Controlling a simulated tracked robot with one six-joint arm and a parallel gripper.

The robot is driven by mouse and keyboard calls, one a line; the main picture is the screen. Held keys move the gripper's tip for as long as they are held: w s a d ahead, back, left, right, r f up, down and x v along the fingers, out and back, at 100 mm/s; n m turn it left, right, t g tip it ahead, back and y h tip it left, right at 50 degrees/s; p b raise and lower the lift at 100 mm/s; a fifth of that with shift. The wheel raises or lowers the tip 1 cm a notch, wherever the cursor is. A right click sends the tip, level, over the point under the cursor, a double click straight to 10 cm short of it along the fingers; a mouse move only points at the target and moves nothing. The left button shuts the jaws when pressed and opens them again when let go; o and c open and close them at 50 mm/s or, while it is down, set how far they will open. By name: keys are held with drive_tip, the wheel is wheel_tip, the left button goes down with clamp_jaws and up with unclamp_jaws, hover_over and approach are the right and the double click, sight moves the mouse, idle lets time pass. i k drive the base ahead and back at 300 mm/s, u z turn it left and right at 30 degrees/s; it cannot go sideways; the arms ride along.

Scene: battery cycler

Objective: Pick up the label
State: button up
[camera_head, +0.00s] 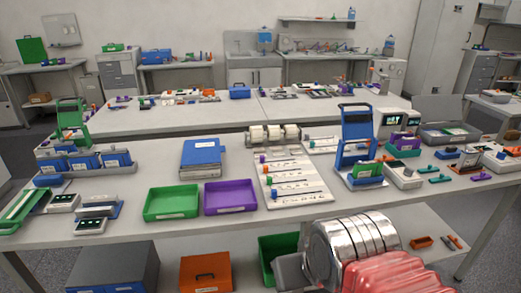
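No single loose label can be told apart at this size. A white board (293,186) with printed rows and small colored pieces lies on the near table, right of its middle. A holder with several pale rolls (272,135) stands just behind it. Small white labels show on the front of the green tray (172,202) and the purple tray (231,195). The fingers of my gripper are not visible. A shiny ribbed metal and red form, which looks like part of my arm, fills the lower right and hides part of the table's front edge.
Blue binders (202,156) lie behind the trays. A blue upright device (356,138) stands right of the board, with small instruments farther right. Blue boxes and a green-framed stand (71,125) are at left.

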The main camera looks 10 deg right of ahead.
sight(277, 152)
drive_tip(key=u, duration=0.45)
drive_tip(key=i, duration=1.2)
